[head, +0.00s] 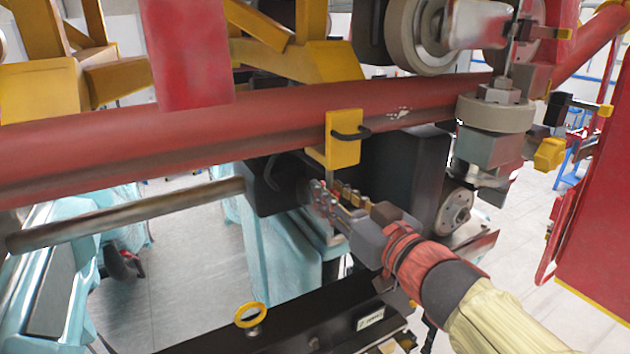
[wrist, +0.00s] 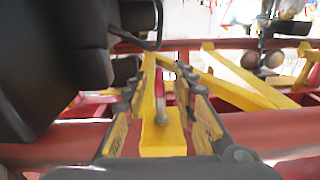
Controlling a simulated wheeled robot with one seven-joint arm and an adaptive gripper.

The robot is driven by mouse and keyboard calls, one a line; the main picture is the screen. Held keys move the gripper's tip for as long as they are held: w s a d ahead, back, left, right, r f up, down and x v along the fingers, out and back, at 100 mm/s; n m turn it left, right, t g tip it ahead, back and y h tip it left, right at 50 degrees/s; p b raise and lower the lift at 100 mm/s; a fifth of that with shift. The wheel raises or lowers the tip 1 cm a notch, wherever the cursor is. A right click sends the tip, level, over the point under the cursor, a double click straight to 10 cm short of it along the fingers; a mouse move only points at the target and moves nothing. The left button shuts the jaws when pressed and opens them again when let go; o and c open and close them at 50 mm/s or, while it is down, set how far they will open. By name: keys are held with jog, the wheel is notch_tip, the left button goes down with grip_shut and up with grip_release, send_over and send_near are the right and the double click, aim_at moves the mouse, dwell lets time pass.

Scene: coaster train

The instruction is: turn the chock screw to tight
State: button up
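The yellow chock (head: 343,151) sits on the red tube rail, with a black bar handle (head: 350,133) across its upper front face. My gripper (head: 340,196) is just below the chock in the head view. In the wrist view my gripper (wrist: 163,112) is open, its two yellow-padded fingers apart on either side. The yellow chock (wrist: 162,138) shows between them. A thin grey and red upright piece (wrist: 160,90), perhaps the chock screw, stands between the fingers with a gap on both sides. I cannot tell how tight the screw is, and contact is not visible.
The red tube rail (head: 90,147) runs across above my gripper. A black housing (head: 272,187) and a metal rod (head: 125,218) lie to the left. Train wheels (head: 410,35) are above right.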

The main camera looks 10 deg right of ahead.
jog(key=x, duration=0.5)
jog(key=shift+w+a+f, duration=0.1)
jog(key=shift+w+f, duration=0.05)
jog(key=shift+w, duration=0.2)
jog(key=c, duration=0.3)
jog(key=c, duration=0.4)
grip_shut()
